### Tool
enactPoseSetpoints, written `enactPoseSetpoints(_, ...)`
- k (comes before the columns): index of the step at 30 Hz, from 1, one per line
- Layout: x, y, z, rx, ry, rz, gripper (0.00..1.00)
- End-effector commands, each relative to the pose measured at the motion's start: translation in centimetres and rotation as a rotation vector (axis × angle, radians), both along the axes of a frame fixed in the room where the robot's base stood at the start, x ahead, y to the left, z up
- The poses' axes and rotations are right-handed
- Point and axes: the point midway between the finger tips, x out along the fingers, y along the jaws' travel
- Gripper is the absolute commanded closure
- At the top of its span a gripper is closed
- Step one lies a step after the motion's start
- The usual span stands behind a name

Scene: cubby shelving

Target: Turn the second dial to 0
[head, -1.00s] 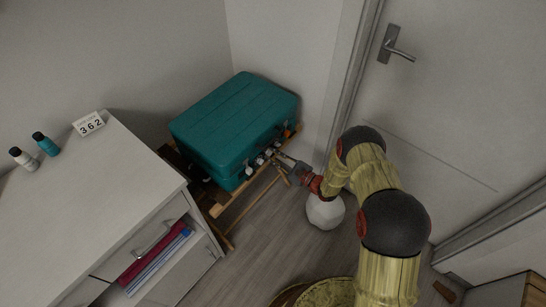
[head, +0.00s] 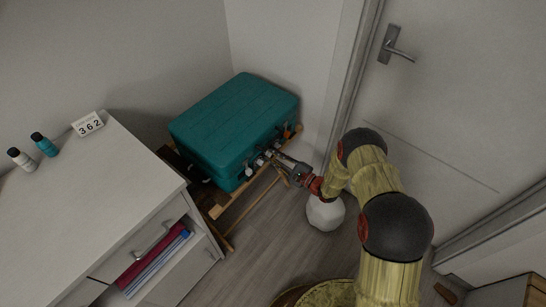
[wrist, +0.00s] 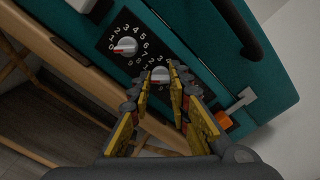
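A teal case (head: 232,118) lies on a wooden folding stand, with a row of white dials along its front side. In the wrist view, one white dial (wrist: 125,45) with a red mark sits on a black plate ringed by white numbers. Another white dial (wrist: 160,73) sits beside it to the lower right, its numbers partly hidden by my fingers. My gripper (wrist: 161,76) is at this dial, one fingertip on each side, with seemingly narrow gaps. I cannot tell clearly whether they touch it. The dial's exact reading is unclear.
The wooden stand (head: 228,212) runs just below the dials. A latch with an orange part (wrist: 224,120) is to the right in the wrist view. A white cabinet (head: 90,190) with an open drawer stands left, a door (head: 450,100) right. A white round object (head: 325,212) is below my arm.

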Motion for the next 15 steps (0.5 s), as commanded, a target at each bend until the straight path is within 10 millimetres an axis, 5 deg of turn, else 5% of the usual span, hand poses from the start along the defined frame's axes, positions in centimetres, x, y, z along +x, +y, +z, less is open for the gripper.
enactPoseSetpoints(9, -0.03, 0.00, -0.03, 0.001, 0.001, 0.000, 0.63)
enactPoseSetpoints(15, 0.00, 0.03, 0.03, 0.001, -0.001, 0.001, 0.63)
